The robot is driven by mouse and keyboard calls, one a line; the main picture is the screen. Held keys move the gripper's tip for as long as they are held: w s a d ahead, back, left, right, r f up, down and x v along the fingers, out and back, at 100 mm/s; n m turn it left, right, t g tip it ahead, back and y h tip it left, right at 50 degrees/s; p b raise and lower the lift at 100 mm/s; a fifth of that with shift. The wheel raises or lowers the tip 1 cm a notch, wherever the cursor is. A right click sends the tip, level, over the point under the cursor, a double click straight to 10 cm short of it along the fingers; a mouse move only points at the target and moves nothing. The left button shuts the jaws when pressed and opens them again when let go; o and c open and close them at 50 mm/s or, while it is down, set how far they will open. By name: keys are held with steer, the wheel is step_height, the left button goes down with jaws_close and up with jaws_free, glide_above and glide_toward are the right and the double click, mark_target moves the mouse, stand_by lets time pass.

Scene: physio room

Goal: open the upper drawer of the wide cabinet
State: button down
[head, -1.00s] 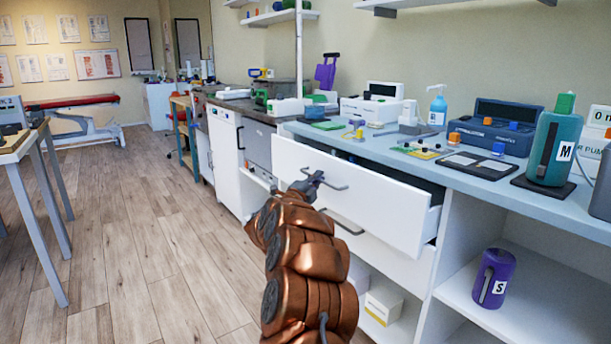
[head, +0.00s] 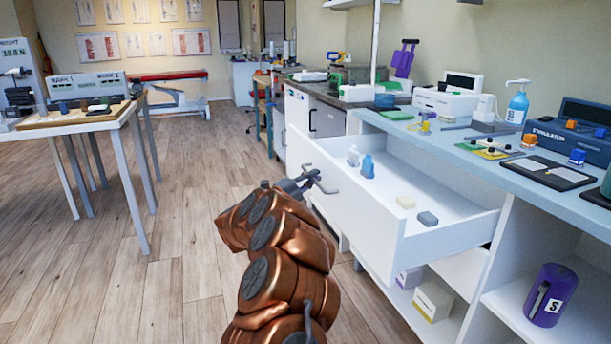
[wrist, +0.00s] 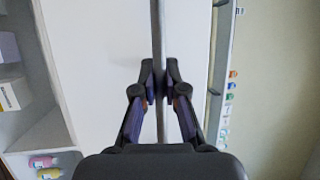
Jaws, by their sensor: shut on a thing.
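The upper drawer (head: 362,210) of the wide cabinet (head: 494,240) is pulled well out in the head view. My gripper (head: 312,180) is at the drawer's grey bar handle (head: 328,187). In the wrist view the fingers of my gripper (wrist: 159,100) are closed on the handle (wrist: 158,45), with the white drawer front behind it. The lower drawer is mostly hidden under the open one.
A purple bottle marked S (head: 548,295) and white boxes (head: 432,300) stand on lower shelves of the cabinet. The blue-grey worktop (head: 480,150) carries several devices. A table (head: 85,118) stands at left. The wooden floor (head: 185,230) between is clear.

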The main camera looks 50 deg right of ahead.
steer(key=shift+w+a, duration=0.2)
steer(key=shift+a, duration=0.2)
steer(key=shift+f, duration=0.1)
steer(key=c, duration=1.2)
jaws_free()
steer(key=shift+w, duration=0.1)
steer(key=shift+a, duration=0.1)
steer(key=v, duration=1.2)
